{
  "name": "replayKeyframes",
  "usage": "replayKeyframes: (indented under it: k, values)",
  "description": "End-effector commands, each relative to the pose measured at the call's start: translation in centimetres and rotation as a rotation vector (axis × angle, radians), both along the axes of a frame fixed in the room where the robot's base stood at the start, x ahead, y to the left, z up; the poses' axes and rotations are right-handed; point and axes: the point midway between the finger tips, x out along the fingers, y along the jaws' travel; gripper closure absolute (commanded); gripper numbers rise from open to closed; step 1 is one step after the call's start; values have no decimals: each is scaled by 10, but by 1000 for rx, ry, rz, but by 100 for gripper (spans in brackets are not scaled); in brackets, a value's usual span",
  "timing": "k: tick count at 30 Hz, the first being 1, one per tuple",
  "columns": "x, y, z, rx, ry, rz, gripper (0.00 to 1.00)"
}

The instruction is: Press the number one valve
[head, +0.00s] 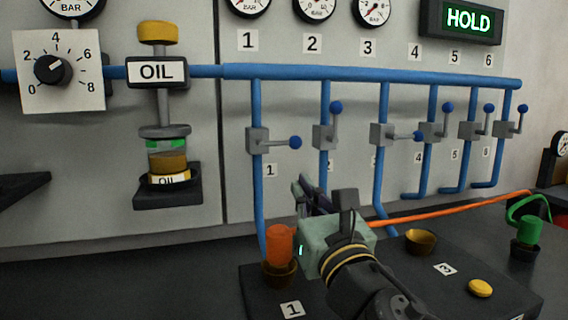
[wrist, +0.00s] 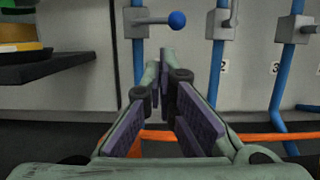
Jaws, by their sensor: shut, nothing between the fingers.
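The number one valve (head: 257,141) is a grey box on the leftmost blue pipe, above a label 1. Its lever points right, level, and ends in a blue ball (head: 295,142). In the wrist view the same blue ball (wrist: 177,19) shows at the top, above and beyond my fingertips. My gripper (head: 306,184) is shut and empty, below the ball in the head view and apart from it. Its purple-padded fingers (wrist: 166,72) point toward the wall in the wrist view. My gripper and arm hide the lower part of the number two pipe.
Valve two (head: 324,137) has its lever up, and valve three (head: 381,134) has its lever level. Valves four to six have levers up. A dark board (head: 258,299) bears an orange plug (head: 280,246), a brass cup (head: 421,241) and a yellow button (head: 480,288). An orange cable (head: 460,208) runs behind my gripper.

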Motion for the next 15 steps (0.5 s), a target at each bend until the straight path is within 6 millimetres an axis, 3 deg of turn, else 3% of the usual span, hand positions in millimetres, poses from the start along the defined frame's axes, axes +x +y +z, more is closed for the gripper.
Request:
replayKeyframes:
  k: [8, 15]
  values:
    - [9, 2, 9, 4, 1, 2, 100]
    - [32, 12, 17, 6, 3, 7, 100]
